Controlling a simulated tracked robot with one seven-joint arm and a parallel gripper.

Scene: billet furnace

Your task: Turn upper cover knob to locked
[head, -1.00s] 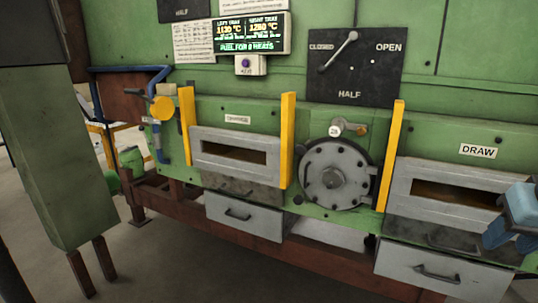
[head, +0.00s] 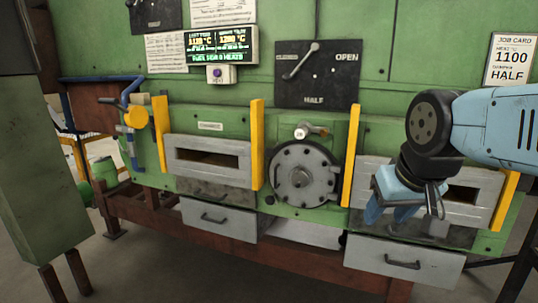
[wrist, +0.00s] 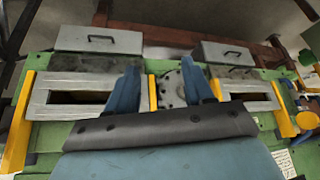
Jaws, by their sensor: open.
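The round grey bolted cover (head: 304,174) sits on the green furnace front between two yellow posts. A small light-coloured knob (head: 302,132) with a brownish handle pointing right sits just above it. My gripper (head: 390,212) is open and empty, right of the cover in the head view, in front of the right-hand slotted door. The wrist view is upside down; there the cover (wrist: 172,88) shows partly between the blue fingers of my gripper (wrist: 161,72), and the knob above the cover is hidden. The gripper touches neither cover nor knob.
Yellow posts (head: 352,155) flank the cover. Slotted doors stand at left (head: 207,160) and right, with grey drawers (head: 403,266) below. A black damper plate (head: 317,75) with a lever and a display (head: 222,45) are above. A blue pipe (head: 131,150) is at far left.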

